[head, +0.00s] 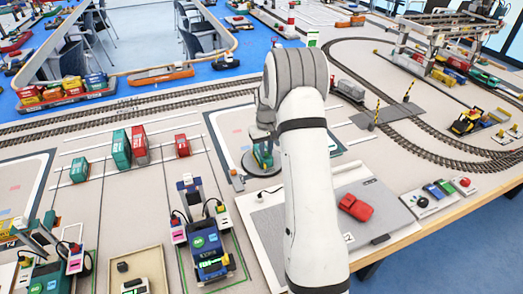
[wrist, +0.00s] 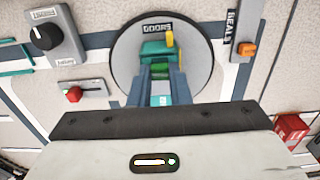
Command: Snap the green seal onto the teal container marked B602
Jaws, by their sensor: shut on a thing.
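My gripper (wrist: 161,76) points at a round grey turntable marked DOORS (wrist: 123,62). Its two blue-grey fingers are shut on a small bright green piece, which looks like the green seal (wrist: 160,70). Just beyond the fingertips a teal-green container (wrist: 155,50) stands on the turntable, with a yellow part at its right end. The seal is at or very close to the container; I cannot tell whether they touch. In the head view the container (head: 263,157) is partly hidden by my arm. The B602 marking is not readable.
A SEALS holder (wrist: 245,48) with an orange piece is right of the turntable. A dial box (wrist: 52,38) and a red-button box (wrist: 78,93) are to its left. Red and teal containers (head: 121,150) stand in the head view's left. A red car (head: 355,207) sits on a grey board.

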